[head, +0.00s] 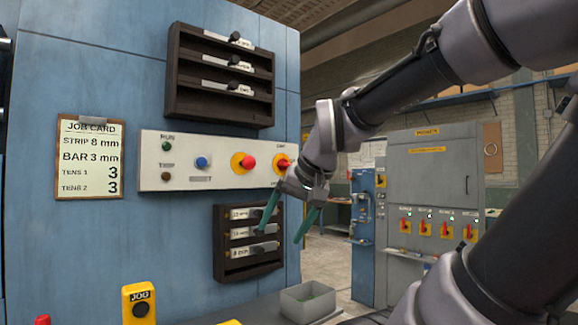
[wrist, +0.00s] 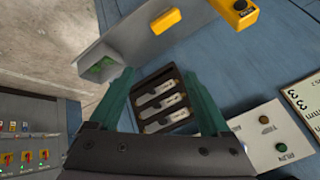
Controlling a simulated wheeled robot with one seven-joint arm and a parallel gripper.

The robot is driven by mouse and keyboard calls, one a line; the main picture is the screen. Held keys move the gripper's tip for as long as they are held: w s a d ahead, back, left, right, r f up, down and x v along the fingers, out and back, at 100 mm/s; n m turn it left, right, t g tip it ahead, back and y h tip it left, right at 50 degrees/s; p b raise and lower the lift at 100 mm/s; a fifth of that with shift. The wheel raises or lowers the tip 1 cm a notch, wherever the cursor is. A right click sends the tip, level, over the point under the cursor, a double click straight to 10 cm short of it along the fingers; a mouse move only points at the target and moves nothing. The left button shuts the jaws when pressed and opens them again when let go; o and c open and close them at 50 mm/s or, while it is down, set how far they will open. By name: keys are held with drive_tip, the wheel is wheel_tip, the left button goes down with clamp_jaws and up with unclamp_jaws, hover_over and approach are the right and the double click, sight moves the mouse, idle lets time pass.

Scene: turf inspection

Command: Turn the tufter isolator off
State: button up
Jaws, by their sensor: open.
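A grey cabinet (head: 432,190) stands at the right in the head view, with a row of several red-handled switches on yellow plates (head: 425,229) and small green lamps above them. They also show at the lower left of the wrist view (wrist: 27,157). Another red-and-yellow rotary switch (head: 283,163) sits at the right end of the white panel, close behind my wrist. The small labels are too blurred to tell which switch is the tufter isolator. My gripper (head: 281,236) is open and empty, its green fingers pointing down before the lower rack, apart from any switch.
The white panel (head: 215,180) also carries a red button (head: 248,162) and a blue button (head: 202,162). Dark racks hang above (head: 220,110) and below (head: 222,270). A grey bin (head: 307,302) and a yellow JOB box (head: 139,303) stand low in front. Floor shows between bench and cabinet.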

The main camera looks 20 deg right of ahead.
drive_tip(key=w+a+r+m+y, duration=0.1)
drive_tip(key=w+r+m+y, duration=0.2)
drive_tip(key=w+m, duration=0.4)
drive_tip(key=m+t, duration=1)
drive_tip(key=m, duration=1.1)
approach(286, 164)
drive_tip(key=d+x, duration=0.1)
drive_tip(key=x, duration=0.8)
drive_tip(key=shift+w+h, duration=0.3)
drive_tip(key=shift+w, duration=0.05)
drive_tip(key=shift+a+r, duration=0.15)
clamp_jaws()
